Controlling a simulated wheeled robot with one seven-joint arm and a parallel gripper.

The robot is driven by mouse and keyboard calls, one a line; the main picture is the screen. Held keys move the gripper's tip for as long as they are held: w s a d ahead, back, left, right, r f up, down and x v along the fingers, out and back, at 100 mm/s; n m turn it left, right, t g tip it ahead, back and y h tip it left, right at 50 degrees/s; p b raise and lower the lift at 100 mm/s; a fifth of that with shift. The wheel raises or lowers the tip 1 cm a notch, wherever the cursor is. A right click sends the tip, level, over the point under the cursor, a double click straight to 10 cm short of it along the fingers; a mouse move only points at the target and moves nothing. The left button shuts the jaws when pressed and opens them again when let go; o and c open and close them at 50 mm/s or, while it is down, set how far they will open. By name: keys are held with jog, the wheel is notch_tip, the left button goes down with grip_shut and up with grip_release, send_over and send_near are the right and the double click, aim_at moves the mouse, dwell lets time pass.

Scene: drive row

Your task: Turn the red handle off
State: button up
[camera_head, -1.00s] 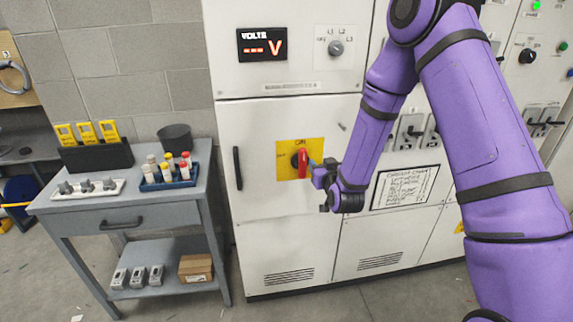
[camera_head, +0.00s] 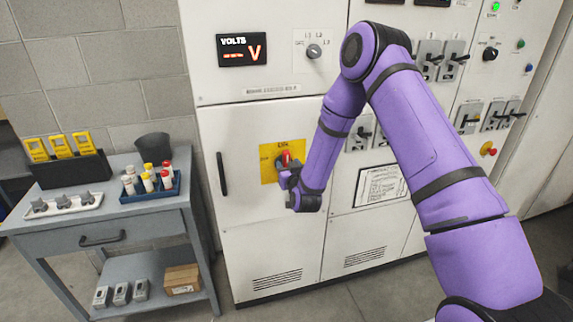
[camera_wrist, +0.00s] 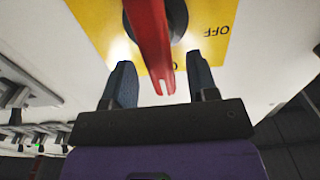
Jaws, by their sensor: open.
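The red handle (camera_head: 286,157) sits on a dark round hub on a yellow plate (camera_head: 268,176) on the white cabinet door. In the head view my gripper (camera_head: 285,177) is at the plate and covers the handle's lower part. In the wrist view the red handle (camera_wrist: 152,45) reaches down between my two open fingers (camera_wrist: 162,85), with a gap on either side. The word OFF shows on the right of the plate (camera_wrist: 205,40) there. In the head view the lettering is too small to read surely.
A dark vertical door handle (camera_head: 221,174) is left of the plate. A grey cart (camera_head: 150,225) with a blue tray (camera_head: 150,194) of small bottles stands left of the cabinet. A voltage display (camera_head: 241,50) is above. Switches and a printed chart (camera_head: 380,186) are to the right.

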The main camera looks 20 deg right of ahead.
jog(key=shift+w, duration=0.95)
grip_shut()
